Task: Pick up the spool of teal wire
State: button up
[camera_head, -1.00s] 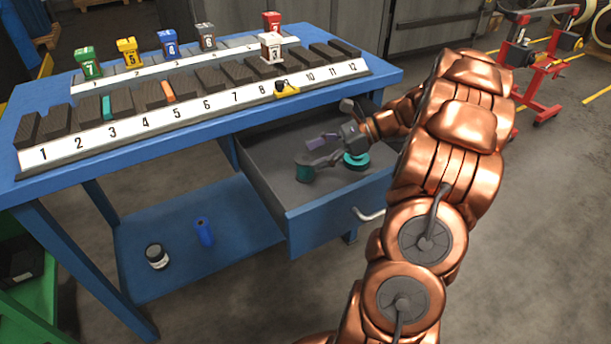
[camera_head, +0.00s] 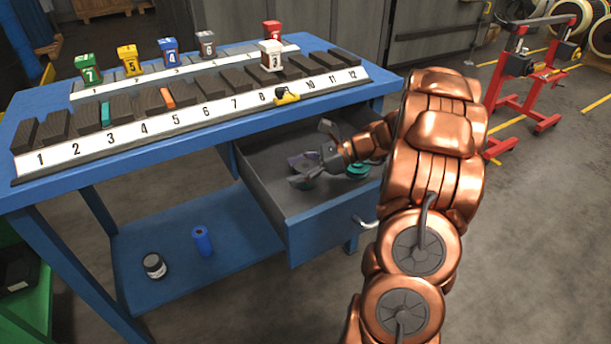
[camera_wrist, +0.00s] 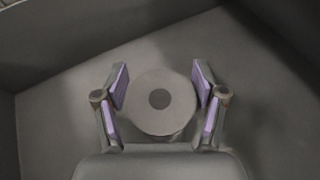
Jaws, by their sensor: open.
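My gripper (camera_head: 304,168) is open inside the drawer in the head view. In the wrist view its two purple-padded fingers (camera_wrist: 160,84) stand on the left and right of a round spool (camera_wrist: 160,120), seen from its flat grey end with a dark centre hole. The fingers look apart from its rim. In the head view this teal spool (camera_head: 306,183) is mostly hidden by the gripper. A second, brighter teal round item (camera_head: 357,171) lies to the right in the drawer, partly behind my arm.
The open grey-lined drawer (camera_head: 340,217) has walls close around my gripper. Above it, the blue bench (camera_head: 215,127) carries numbered racks with coloured blocks. A red stand (camera_head: 518,95) is at the right.

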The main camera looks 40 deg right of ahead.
jog(key=shift+c, duration=0.4)
jog(key=c, duration=1.2)
grip_shut()
